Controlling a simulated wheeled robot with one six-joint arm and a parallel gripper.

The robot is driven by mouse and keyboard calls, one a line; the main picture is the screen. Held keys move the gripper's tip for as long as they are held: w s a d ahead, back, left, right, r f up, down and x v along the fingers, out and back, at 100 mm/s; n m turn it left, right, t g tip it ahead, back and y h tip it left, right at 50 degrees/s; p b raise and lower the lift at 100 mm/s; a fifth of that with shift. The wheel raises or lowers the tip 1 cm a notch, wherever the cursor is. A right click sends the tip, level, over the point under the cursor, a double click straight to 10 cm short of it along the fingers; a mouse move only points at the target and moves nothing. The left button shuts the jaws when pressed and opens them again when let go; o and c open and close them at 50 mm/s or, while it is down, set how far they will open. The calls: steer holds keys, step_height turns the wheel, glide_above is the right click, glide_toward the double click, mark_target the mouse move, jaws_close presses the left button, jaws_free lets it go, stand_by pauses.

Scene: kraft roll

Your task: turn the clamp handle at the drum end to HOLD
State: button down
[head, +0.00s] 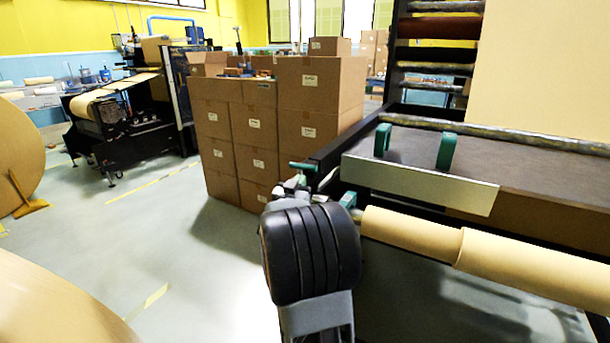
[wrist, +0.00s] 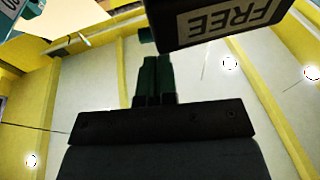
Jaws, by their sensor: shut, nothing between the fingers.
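My gripper (wrist: 155,68) is shut and empty, its two dark green fingers side by side in the wrist view. Just beyond and right of the fingertips is a dark block with a label reading FREE (wrist: 232,20), upside down in this view. A small green piece (wrist: 147,35) sits by the block's left edge, close to the fingertips; I cannot tell whether it is the clamp handle or whether they touch. A cut-off second label (wrist: 9,6) is at the top left corner.
The long kraft roll (head: 480,250) runs right below the machine table (head: 500,170), which has a pale metal plate (head: 415,182) and green brackets (head: 446,151). Stacked cartons (head: 318,105) stand behind my arm. Large rolls lie at left; the floor between is mostly clear.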

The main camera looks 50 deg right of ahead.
mark_target(308, 169)
steer(key=shift+x, duration=2.15)
steer(key=shift+a+f+t+b, duration=0.1)
steer(key=shift+t+b, duration=0.2)
steer(key=shift+b, duration=0.1)
